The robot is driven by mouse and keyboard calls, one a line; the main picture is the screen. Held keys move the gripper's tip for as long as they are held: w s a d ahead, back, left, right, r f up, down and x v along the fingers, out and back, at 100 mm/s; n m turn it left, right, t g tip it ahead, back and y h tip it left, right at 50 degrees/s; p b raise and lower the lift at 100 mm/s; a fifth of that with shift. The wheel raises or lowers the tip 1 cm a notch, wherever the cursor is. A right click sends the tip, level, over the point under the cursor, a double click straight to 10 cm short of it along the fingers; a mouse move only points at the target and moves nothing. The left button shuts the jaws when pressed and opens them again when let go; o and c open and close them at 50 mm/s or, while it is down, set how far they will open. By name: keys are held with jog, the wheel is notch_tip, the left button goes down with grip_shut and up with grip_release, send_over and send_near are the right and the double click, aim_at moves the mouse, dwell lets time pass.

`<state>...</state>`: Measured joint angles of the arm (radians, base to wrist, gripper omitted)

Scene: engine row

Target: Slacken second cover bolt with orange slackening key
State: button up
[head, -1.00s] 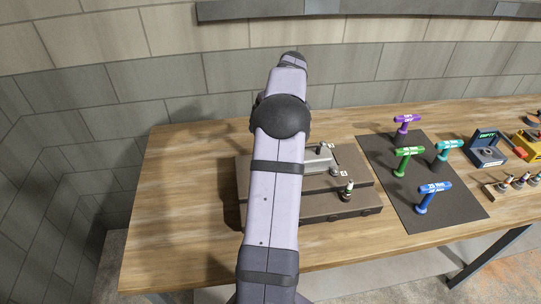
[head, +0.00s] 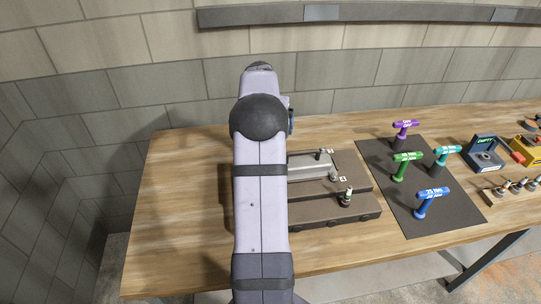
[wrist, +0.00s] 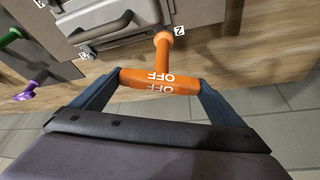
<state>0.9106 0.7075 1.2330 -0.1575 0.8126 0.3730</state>
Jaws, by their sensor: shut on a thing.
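The orange slackening key, marked OFF (wrist: 148,79), shows in the wrist view. My gripper (wrist: 160,80) is shut on its crossbar, one finger at each end. The key's shaft points up the picture, its tip near the tag marked 2 (wrist: 180,31) at the cover's edge. I cannot tell whether the tip touches a bolt. The grey cover with a dark handle (wrist: 115,18) is at the top. In the head view the cover (head: 308,170) sits on the brown engine block (head: 325,208), partly behind my arm. My gripper and the orange key are mostly hidden there.
Purple (head: 405,125), green (head: 407,157), teal (head: 447,150) and blue (head: 433,192) keys stand on a dark mat (head: 445,215) right of the block. A plug-like part (head: 347,196) stands on the block's front step. The table's left side (head: 185,200) is clear.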

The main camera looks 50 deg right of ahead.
jog(key=m+g, duration=0.1)
jog(key=m, duration=0.2)
jog(key=shift+w+r+h+p, duration=0.1)
jog(key=shift+r+h+p, duration=0.05)
jog(key=shift+h+p, duration=0.15)
jog(key=m+g+p, duration=0.1)
jog(key=m, duration=0.1)
jog(key=m+p, duration=0.1)
jog(key=m, duration=0.1)
jog(key=shift+r+g, duration=0.2)
jog(key=shift+g, duration=0.2)
jog(key=shift+f+m+g+p, duration=0.2)
jog(key=shift+m+g+p, duration=0.1)
jog(key=shift+m+p, duration=0.6)
jog(key=shift+f+b, duration=0.15)
jog(key=shift+b, duration=0.45)
